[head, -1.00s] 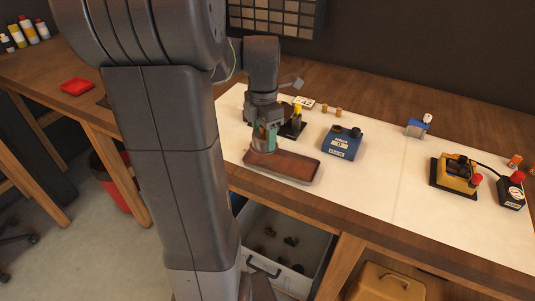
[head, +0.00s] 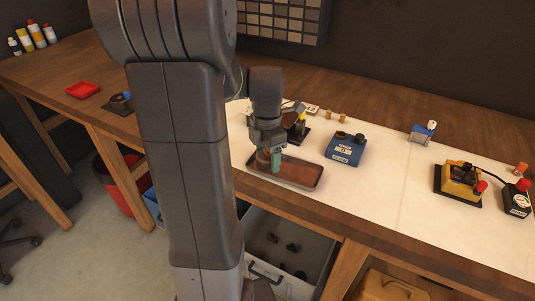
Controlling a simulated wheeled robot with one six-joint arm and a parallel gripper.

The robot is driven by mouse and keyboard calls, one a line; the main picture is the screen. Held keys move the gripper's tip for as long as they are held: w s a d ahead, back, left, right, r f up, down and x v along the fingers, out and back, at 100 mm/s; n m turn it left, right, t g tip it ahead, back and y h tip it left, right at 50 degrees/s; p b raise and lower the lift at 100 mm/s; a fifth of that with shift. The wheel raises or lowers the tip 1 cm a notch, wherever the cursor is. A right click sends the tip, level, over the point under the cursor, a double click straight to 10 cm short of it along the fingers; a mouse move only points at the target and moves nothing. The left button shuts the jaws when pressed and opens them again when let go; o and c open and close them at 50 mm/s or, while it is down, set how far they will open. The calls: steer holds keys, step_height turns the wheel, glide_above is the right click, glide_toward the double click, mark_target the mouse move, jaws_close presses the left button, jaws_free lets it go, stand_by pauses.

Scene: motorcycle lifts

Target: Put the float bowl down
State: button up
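My gripper (head: 270,160) points down over the left part of a shallow reddish-brown tray (head: 299,175) on the bench. A green fingertip shows on its right side. A small brownish piece, which I take to be the float bowl (head: 262,158), shows at the fingers and looks gripped. It is partly hidden by the fingers, and I cannot tell whether it touches the tray floor. The right part of the tray is bare.
A yellow device (head: 459,182) is farther right. The white mat (head: 385,190) is clear between. An open drawer (head: 262,268) lies below the bench's front edge.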

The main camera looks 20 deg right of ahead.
step_height(320, 180, up, 12)
steer(key=shift+r+p, duration=0.15)
steer(key=shift+p, duration=0.2)
